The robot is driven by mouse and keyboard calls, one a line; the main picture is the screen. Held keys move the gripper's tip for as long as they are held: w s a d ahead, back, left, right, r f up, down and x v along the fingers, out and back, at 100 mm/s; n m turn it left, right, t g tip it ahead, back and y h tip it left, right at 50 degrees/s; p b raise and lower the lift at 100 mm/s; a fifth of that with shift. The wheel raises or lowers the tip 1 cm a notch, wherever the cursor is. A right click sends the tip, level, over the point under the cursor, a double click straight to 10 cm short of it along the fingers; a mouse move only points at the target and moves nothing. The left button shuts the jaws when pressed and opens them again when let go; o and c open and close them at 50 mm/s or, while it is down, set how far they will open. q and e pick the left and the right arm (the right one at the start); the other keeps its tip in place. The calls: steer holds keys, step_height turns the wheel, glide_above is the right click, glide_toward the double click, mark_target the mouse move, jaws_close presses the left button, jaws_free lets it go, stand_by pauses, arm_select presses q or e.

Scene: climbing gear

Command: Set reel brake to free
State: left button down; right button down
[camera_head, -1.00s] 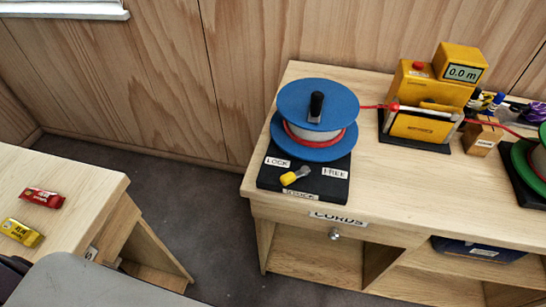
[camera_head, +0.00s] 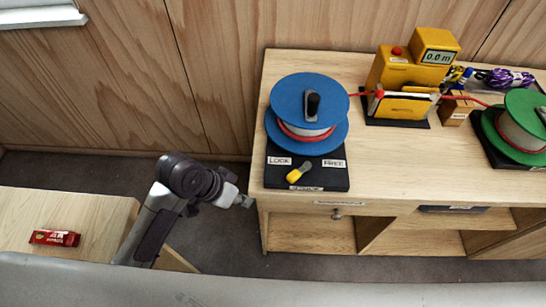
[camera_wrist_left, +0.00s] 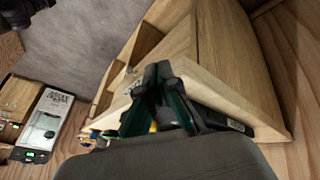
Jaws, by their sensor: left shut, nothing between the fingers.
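The blue reel (camera_head: 309,112) stands on a black base (camera_head: 335,180) at the left end of the workbench. Its brake lever (camera_head: 300,172), with a yellow handle, lies on the front of the base between the LOCK label (camera_head: 279,161) and the FREE label (camera_head: 333,163). The yellow end points down and left. My left gripper (camera_head: 248,201) is shut and empty, just left of the bench's front left corner, apart from the lever. The left wrist view shows its dark fingers (camera_wrist_left: 165,98) close together before the bench. My right gripper is not in view.
A yellow measuring device (camera_head: 403,80) reading 0.0 m stands right of the reel, with a red cord running to it. A green reel (camera_head: 520,125) stands at the far right. A red packet (camera_head: 55,238) lies on the left table (camera_head: 100,215).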

arm_select(q)
steer(key=w+r, duration=0.1)
steer(key=w, duration=0.1)
steer(key=w+d+r+m+g, duration=0.1)
steer(key=w+r, duration=0.1)
steer(key=w+r+m+h, duration=0.1)
steer(key=w, duration=0.1)
steer(key=shift+d+r+g, duration=0.2)
steer(key=shift+d+g, duration=0.1)
steer(key=w+a+r+m+g+h, duration=0.1)
steer(key=w+r, duration=0.5)
steer(key=r, duration=0.1)
steer(key=shift+a, duration=0.25)
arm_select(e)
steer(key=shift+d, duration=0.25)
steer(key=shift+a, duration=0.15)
